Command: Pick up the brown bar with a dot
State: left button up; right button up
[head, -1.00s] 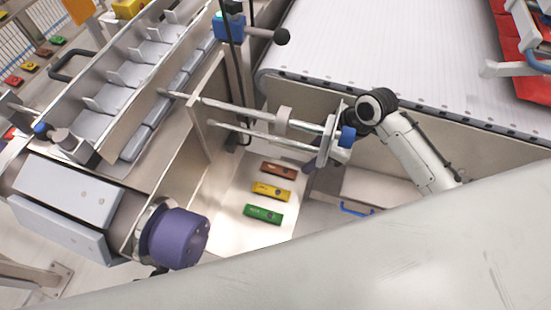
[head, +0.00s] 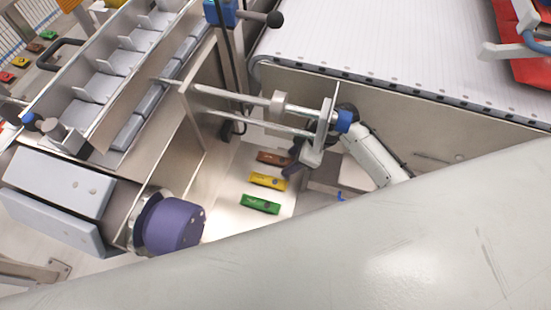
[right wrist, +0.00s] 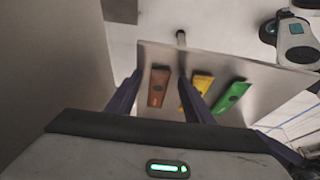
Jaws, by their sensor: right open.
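The brown bar (head: 274,158) lies flat on the pale chute floor, the farthest of a row of three bars in the head view. In the right wrist view the brown bar (right wrist: 158,88) shows a darker spot on its face. My right gripper (head: 294,160) is close to the bar's right end in the head view. In the right wrist view the open right gripper (right wrist: 160,76) has the bar showing between its two dark purple fingers, apparently beyond the tips. Nothing is held. My left gripper is in neither view.
A yellow bar (head: 268,181) and a green bar (head: 261,205) lie beside the brown one. A purple drum (head: 172,224) stands left, a white conveyor (head: 400,50) behind. A large grey surface (head: 380,250) fills the foreground.

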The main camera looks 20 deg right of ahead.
jog(key=shift+c, duration=0.4)
jog(key=c, duration=1)
jog(key=shift+r, duration=0.1)
jog(key=shift+c, duration=0.2)
